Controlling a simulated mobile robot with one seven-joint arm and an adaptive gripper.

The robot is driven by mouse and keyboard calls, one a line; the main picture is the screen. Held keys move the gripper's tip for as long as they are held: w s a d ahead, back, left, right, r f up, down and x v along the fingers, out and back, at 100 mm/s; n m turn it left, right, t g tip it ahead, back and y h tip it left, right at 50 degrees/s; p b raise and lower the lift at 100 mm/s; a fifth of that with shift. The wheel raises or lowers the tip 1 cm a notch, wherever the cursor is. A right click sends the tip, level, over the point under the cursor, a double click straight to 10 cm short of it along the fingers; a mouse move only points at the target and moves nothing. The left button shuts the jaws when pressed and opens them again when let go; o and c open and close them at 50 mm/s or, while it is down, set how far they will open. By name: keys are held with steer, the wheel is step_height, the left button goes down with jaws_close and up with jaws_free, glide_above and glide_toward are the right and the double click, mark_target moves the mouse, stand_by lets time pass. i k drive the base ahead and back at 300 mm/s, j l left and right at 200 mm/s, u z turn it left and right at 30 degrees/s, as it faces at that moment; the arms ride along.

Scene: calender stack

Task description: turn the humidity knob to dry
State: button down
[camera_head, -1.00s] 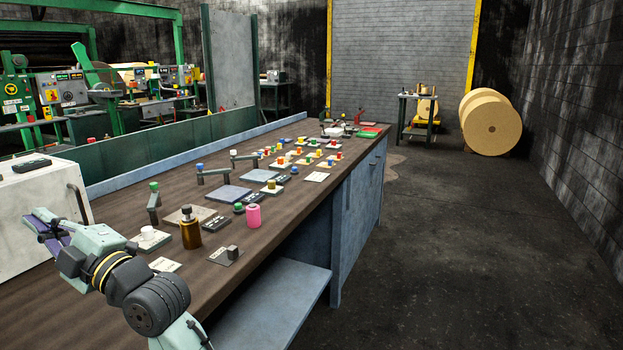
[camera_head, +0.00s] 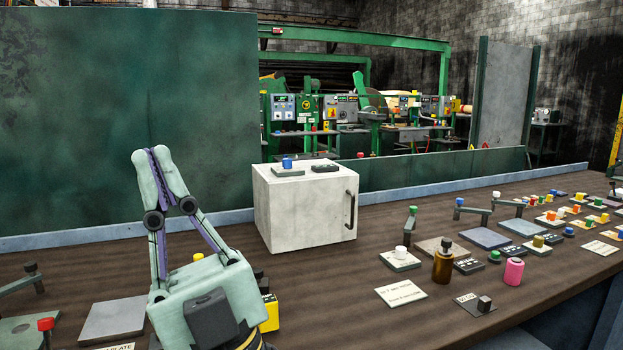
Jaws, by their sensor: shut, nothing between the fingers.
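My gripper (camera_head: 151,156) stands upright at the left with its fingertips together and nothing between them. It is in front of the green wall panel, left of the white cabinet, and appears clear of everything. I cannot tell which control is the humidity knob, as the labels are too small to read. A blue knob (camera_head: 287,163) sits on a grey plate on top of the cabinet. A white knob (camera_head: 401,252) sits on a pale base on the bench. A dark knob (camera_head: 484,304) sits on a grey plate near the front edge.
The white cabinet (camera_head: 290,212) with a dark handle stands on the brown bench (camera_head: 330,290). A brown bottle (camera_head: 442,264) and a pink cylinder (camera_head: 513,272) stand at the right. A yellow item (camera_head: 269,314) is partly hidden behind my gripper. Bench in front of the cabinet is clear.

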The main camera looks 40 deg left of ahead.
mark_target(287, 162)
steer(key=u, duration=1.3)
steer(key=i+l+z, duration=0.15)
steer(key=l+z, duration=0.3)
steer(key=i+l+z, duration=0.15)
steer(key=l+z, duration=0.15)
steer(key=z, duration=0.15)
steer(key=i+j, duration=0.1)
steer(key=j, duration=0.25)
steer(key=i+j, duration=0.15)
steer(key=j, duration=0.15)
